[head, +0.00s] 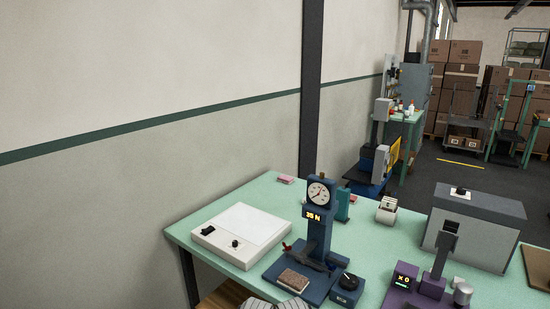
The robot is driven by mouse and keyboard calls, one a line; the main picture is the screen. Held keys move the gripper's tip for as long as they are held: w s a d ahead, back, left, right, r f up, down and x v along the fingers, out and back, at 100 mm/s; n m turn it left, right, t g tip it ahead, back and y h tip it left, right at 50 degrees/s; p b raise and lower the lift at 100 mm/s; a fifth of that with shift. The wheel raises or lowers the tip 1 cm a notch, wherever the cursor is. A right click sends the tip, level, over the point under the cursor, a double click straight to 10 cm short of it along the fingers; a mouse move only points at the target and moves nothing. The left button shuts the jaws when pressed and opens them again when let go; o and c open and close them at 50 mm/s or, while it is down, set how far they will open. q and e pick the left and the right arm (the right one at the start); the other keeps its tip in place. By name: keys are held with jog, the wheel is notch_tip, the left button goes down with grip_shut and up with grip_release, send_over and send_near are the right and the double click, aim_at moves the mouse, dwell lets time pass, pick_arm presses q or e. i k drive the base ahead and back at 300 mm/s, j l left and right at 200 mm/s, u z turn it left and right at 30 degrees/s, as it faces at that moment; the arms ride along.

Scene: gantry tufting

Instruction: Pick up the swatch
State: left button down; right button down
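A small brown, textured, rectangular piece (293,281), which looks like the swatch, lies at the front left of a dark blue base. That base belongs to a blue tester (319,225) with a round dial and an orange display that seems to read 35 N. A dark clamp-like part of the tester sits just behind the piece. A small pink, flat item (286,180) lies at the table's back left edge; I cannot tell if it is a swatch too. Neither of my grippers shows in this view.
The pale green table (355,237) also holds a white flat box (240,233), a small black-knobbed box (347,288), a purple device (432,283), a grey box (473,228) and a card holder (387,209). A striped grey-white thing (276,304) is cut off at the bottom edge.

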aim_at(290, 280)
jog(key=j+z, duration=0.1)
jog(key=z, duration=0.35)
jog(key=j+z, duration=0.3)
jog(key=j, duration=0.2)
jog(key=j+z, duration=0.35)
jog(key=j, duration=0.7)
jog(key=k+j+z, duration=0.1)
jog(key=j, duration=1)
jog(key=k+z, duration=0.05)
